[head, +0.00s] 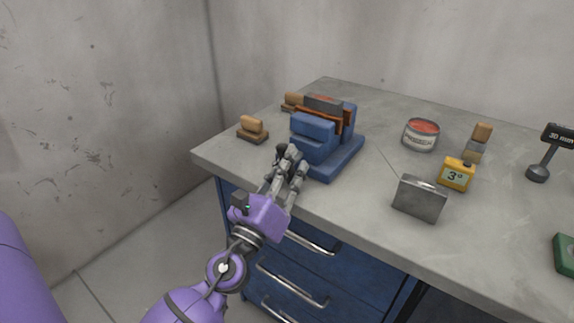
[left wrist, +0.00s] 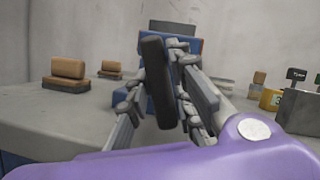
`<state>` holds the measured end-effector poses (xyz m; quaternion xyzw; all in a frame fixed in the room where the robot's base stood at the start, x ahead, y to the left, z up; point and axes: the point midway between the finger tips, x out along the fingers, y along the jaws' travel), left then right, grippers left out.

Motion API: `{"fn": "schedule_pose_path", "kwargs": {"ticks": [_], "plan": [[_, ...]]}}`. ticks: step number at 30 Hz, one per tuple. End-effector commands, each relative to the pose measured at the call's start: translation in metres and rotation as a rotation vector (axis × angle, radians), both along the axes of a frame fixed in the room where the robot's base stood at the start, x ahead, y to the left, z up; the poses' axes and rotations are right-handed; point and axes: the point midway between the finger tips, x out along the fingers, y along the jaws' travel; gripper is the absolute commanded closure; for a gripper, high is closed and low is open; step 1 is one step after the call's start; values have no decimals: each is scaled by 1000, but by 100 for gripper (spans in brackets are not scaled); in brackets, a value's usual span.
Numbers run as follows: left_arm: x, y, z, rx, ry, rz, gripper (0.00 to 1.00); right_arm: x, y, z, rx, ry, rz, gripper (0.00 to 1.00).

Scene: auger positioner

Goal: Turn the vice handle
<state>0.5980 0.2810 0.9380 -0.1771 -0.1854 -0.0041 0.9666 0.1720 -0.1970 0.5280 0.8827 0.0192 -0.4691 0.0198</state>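The blue vice (head: 316,150) stands at the near left corner of the bench and clamps an orange-brown and grey block (head: 324,106) in its jaws. The dark vice handle (left wrist: 158,80) shows in the left wrist view as a bar, slightly tilted with its top to the left. My left gripper (head: 285,157) is at the front of the vice. In the left wrist view its fingers (left wrist: 160,90) lie close on both sides of the handle and appear shut on it. In the head view the fingers mostly hide the handle. My right gripper is not in view.
Wood-backed brushes or blocks (head: 252,129) lie left of and behind the vice. To the right are a tin (head: 421,135), a yellow gauge (head: 456,174), a grey metal block (head: 419,198) and a black 30 mm sign (head: 557,136). Drawer handles (head: 292,284) project below the bench edge.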

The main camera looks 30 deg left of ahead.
Motion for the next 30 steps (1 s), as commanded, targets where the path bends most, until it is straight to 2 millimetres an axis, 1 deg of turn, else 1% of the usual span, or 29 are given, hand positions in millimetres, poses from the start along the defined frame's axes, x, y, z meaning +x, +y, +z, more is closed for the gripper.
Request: {"fn": "schedule_pose_path", "kwargs": {"ticks": [1,3,12,17,21,27,30], "plan": [[0,0,0,0,0,0,69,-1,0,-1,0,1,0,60],[0,0,0,-1,0,0,62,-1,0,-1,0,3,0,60],[-1,0,0,-1,0,1,62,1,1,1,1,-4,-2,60],[-9,0,-4,-1,2,1,62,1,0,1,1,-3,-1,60],[-25,-1,-11,0,4,1,62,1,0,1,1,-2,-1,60],[-70,-5,-28,4,6,-3,62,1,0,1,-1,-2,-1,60],[-87,-6,-35,3,5,-2,62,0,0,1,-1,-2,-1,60]]}}
